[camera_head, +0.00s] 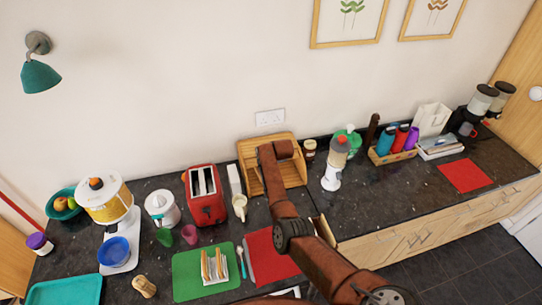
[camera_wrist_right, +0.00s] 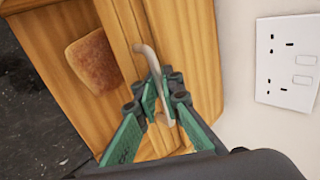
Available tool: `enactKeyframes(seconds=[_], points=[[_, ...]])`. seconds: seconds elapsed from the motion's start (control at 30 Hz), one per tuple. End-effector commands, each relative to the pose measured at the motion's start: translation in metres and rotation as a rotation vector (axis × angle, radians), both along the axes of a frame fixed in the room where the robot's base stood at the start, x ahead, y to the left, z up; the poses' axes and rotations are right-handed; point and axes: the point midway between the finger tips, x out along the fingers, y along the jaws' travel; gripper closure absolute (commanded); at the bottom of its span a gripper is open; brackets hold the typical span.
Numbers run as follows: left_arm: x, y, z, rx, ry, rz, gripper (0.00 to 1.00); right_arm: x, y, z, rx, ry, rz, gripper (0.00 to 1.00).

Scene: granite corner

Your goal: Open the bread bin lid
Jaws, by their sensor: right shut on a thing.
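The wooden bread bin (camera_head: 298,173) stands on the dark counter against the wall, partly covered by my right arm. In the right wrist view, a brown loaf (camera_wrist_right: 94,61) shows in its open interior. The lid (camera_wrist_right: 190,45) appears raised on the wall side, with a pale curved handle (camera_wrist_right: 147,53). My right gripper (camera_wrist_right: 166,92) has its green fingers shut on this handle. In the head view the fingers are hidden by my wrist over the bin. My left gripper is not in view.
A wall socket (camera_head: 269,117) is above the bin, and it is close to my wrist in the right wrist view. A red toaster (camera_head: 205,203) stands left of the bin. A jar (camera_head: 309,149) and a white blender (camera_head: 332,177) stand to its right.

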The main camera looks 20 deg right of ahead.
Motion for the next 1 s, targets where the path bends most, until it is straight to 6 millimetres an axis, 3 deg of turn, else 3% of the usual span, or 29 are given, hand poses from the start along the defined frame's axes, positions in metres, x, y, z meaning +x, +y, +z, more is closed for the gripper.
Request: enactKeyframes(seconds=[0.03, 0.17, 0.2, 0.43, 0.77, 1.0], points=[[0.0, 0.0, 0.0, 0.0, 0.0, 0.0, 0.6, 0.001, -0.008, 0.005, -0.012, -0.007, -0.007, 1.0], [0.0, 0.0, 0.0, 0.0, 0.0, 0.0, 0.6, 0.001, -0.007, 0.005, -0.012, -0.007, -0.006, 1.0], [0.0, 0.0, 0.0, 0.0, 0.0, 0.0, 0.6, 0.001, -0.007, 0.005, -0.012, -0.007, -0.006, 0.92], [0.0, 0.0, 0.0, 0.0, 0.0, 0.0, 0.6, 0.002, -0.002, 0.003, -0.007, -0.005, -0.002, 0.77], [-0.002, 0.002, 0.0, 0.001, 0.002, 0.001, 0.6, 0.0, 0.0, 0.002, -0.002, -0.002, -0.001, 0.76], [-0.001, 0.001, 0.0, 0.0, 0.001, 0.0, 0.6, -0.013, 0.001, 0.016, -0.002, -0.005, -0.003, 0.76]])
